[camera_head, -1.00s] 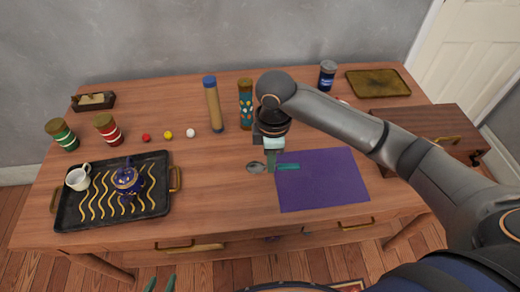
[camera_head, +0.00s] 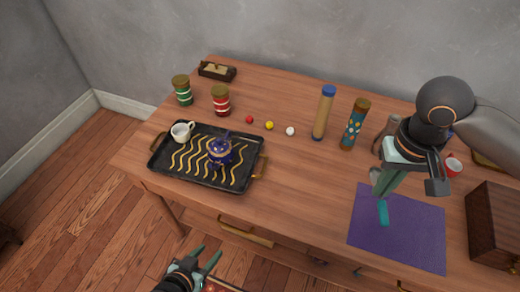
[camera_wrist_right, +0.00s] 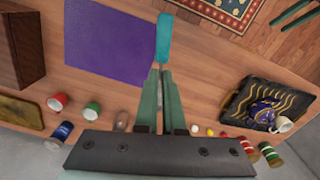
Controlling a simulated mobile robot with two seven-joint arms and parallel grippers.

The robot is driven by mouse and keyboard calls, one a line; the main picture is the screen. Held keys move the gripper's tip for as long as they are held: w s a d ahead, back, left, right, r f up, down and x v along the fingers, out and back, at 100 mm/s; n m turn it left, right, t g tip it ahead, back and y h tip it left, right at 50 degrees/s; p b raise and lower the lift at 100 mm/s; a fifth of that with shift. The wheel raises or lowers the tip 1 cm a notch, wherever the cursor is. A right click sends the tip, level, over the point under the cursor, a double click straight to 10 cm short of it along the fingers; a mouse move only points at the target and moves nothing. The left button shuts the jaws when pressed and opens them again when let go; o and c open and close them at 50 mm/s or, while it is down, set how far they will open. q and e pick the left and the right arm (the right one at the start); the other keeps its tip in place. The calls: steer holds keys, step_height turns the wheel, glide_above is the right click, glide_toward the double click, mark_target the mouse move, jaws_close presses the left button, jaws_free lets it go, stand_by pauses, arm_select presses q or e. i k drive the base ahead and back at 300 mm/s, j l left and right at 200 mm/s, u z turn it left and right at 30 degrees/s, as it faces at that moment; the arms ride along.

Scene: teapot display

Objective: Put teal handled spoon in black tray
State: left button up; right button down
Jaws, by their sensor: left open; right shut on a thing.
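The teal-handled spoon is in my right gripper (camera_head: 382,190); its teal handle (camera_head: 383,212) shows over the purple mat, and its bowl is hidden in the head view. In the right wrist view the handle (camera_wrist_right: 163,38) sticks out past the shut fingertips (camera_wrist_right: 160,72). The black tray (camera_head: 238,178), with wavy gold lines and brass handles, lies on the left of the table and also shows in the right wrist view (camera_wrist_right: 240,106). My left gripper (camera_head: 205,258) is open and empty, low in front of the table.
A white cup (camera_head: 181,132) and a blue teapot (camera_head: 220,150) stand on the tray. Several small balls, including a yellow one (camera_head: 269,126), and two tall containers (camera_head: 324,112) (camera_head: 353,128) stand behind. The purple mat (camera_head: 400,235) lies at right, beside a wooden box (camera_head: 495,225). Table between tray and mat is clear.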

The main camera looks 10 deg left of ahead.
mark_target(181, 168)
steer(key=u, duration=1.05)
steer(key=i+j, duration=0.15)
steer(key=j, duration=0.25)
steer(key=i+j, duration=0.1)
steer(key=j, duration=0.3)
steer(key=i+j+u, duration=0.1)
steer(key=j, duration=0.3)
